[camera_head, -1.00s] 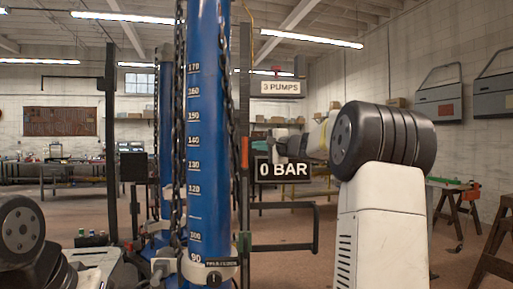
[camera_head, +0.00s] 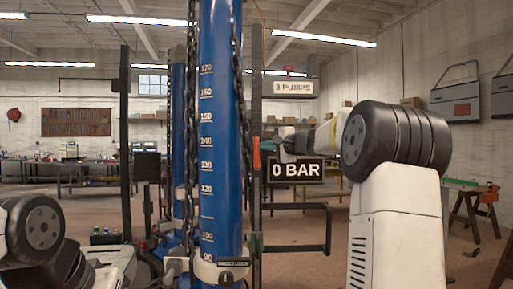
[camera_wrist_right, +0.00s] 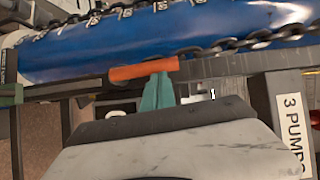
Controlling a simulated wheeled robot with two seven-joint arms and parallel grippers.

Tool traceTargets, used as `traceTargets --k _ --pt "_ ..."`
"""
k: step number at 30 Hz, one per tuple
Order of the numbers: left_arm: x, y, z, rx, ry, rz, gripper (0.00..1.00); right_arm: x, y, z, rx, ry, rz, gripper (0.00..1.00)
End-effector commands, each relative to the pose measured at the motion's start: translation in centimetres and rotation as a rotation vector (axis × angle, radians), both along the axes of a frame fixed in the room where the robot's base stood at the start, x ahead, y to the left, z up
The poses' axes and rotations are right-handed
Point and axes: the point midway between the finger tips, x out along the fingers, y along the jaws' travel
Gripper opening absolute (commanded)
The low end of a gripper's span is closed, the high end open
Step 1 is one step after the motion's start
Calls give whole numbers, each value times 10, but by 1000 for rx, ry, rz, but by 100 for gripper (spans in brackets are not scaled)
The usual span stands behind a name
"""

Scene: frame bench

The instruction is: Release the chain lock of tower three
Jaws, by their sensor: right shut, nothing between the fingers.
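The blue tower (camera_head: 221,140) stands upright in the middle of the head view, with a printed scale and dark chains (camera_head: 190,120) hanging along it. An orange-red handle (camera_head: 256,154) is on the dark post at its right side; it also shows in the right wrist view (camera_wrist_right: 143,70). My right gripper (camera_head: 267,146) comes in from the right, shut and empty. In the wrist view its teal fingertips (camera_wrist_right: 160,80) are right by the handle; I cannot tell whether they touch it. My left gripper is not in view. A pale collar with a small label (camera_head: 221,269) rings the tower's lower part.
A "0 BAR" sign (camera_head: 297,170) is just below my right gripper, and a "3 PUMPS" sign (camera_head: 293,88) is above it. A dark bar frame (camera_head: 300,249) sticks out right of the tower. Another blue column (camera_head: 178,130) stands behind.

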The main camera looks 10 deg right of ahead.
Motion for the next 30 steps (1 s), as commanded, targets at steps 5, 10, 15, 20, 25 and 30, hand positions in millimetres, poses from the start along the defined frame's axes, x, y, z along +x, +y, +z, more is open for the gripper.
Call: traceTargets --k 5,10,15,20,25,30 --pt "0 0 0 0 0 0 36 1 7 2 -56 8 4 0" --pt "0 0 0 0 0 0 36 2 17 5 -159 25 5 0" --pt "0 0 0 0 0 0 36 5 31 7 -311 51 6 0" --pt "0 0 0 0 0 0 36 7 44 6 -458 78 5 0" --pt "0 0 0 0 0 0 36 10 56 4 -606 104 4 0" --pt "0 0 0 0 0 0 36 11 63 -2 -667 120 3 0"
